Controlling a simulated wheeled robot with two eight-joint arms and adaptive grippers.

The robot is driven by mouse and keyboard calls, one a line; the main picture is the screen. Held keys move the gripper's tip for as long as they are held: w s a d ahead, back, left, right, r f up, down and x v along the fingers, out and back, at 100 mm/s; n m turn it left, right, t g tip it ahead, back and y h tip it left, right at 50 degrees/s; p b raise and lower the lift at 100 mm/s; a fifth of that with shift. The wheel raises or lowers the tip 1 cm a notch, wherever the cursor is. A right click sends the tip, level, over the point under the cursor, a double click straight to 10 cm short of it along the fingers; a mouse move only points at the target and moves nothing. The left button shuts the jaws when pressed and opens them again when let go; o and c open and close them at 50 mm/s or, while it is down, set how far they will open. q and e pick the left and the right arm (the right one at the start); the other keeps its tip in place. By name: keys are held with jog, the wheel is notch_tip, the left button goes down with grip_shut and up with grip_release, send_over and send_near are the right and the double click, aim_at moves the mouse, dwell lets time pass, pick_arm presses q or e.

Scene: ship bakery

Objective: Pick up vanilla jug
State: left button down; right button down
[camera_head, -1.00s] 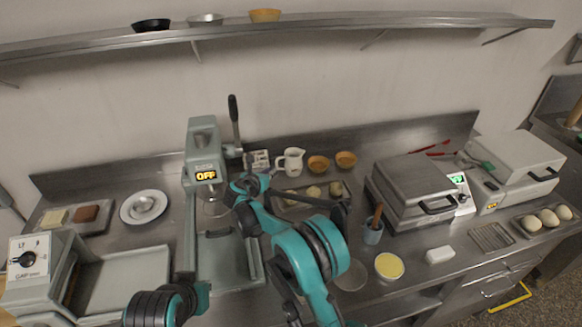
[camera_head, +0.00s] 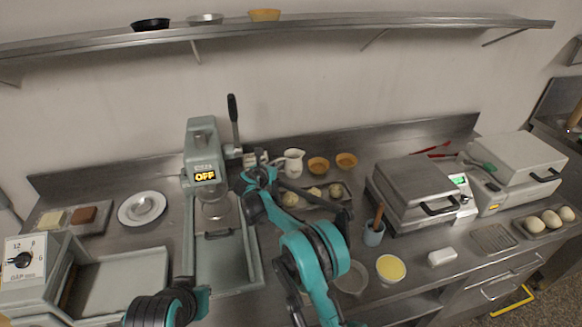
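A small white jug (camera_head: 293,162) stands upright near the back of the counter, left of two orange-brown bowls. I take it as the vanilla jug; no label is readable. My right gripper (camera_head: 268,163) is at the jug's left side, at the end of the teal arm. It is small and partly hidden by its own wrist, so finger opening and contact with the jug are unclear. My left arm shows only at the bottom edge; its gripper is not clearly visible.
A grey press (camera_head: 203,150) with an upright lever stands close left of my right gripper. A tray (camera_head: 300,203) with dough pieces lies in front of the jug. Two orange-brown bowls (camera_head: 318,164) (camera_head: 346,160) are to its right. A waffle iron (camera_head: 415,182) stands farther right.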

aim_at(279, 159)
jog(key=shift+r, duration=0.2)
jog(key=shift+r+p, duration=0.5)
jog(key=shift+r, duration=0.35)
jog(key=r, duration=0.1)
jog(key=r+p, duration=0.1)
jog(key=shift+d+r, duration=0.3)
jog(key=shift+d, duration=0.1)
jog(key=d+r+p, duration=0.3)
jog(key=d+r, duration=0.3)
jog(key=d, duration=0.4)
jog(key=shift+s+d+r, duration=0.15)
jog(key=shift+s+d, duration=0.15)
jog(key=shift+d, duration=0.1)
